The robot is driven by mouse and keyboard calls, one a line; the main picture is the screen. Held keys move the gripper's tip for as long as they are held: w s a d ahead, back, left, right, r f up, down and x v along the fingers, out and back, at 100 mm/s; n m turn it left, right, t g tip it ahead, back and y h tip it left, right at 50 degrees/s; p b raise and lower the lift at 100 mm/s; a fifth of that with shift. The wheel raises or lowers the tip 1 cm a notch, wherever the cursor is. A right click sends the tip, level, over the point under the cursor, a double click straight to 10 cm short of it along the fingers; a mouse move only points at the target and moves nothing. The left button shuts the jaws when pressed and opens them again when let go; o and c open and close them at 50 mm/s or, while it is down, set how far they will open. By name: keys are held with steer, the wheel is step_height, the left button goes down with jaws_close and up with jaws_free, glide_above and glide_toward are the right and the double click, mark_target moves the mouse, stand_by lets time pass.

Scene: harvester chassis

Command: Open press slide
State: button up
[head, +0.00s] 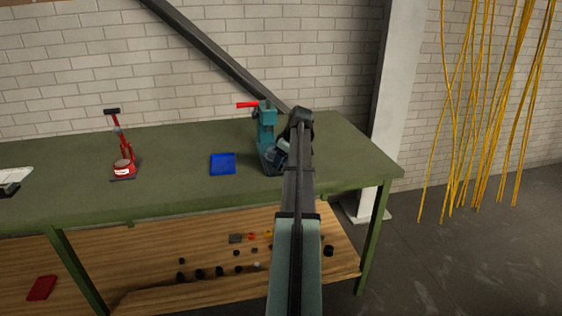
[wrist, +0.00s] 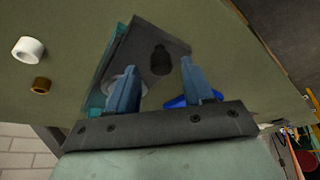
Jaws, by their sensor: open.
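The teal press (head: 266,128) with a red lever (head: 247,105) stands on the green table, left of my arm's end. In the wrist view a teal part of it (wrist: 96,104) shows at the left, beside a dark grey plate (wrist: 140,50) with a black knob-like shape (wrist: 161,60) on it. My gripper (wrist: 160,78) is open, its two blue fingers apart and nothing held between them. In the head view my gripper (head: 281,153) is close to the press's right side, partly hidden by my own arm. Whether a finger touches the press cannot be told.
A blue tray (head: 223,164) lies left of the press. A red press (head: 122,160) stands farther left. A white ring (wrist: 28,49) and a brown ring (wrist: 41,85) lie on the table. Small parts lie on the wooden lower shelf (head: 150,296). The tabletop between red press and tray is clear.

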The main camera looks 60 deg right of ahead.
steer(key=v, duration=1.3)
steer(key=shift+s, duration=0.1)
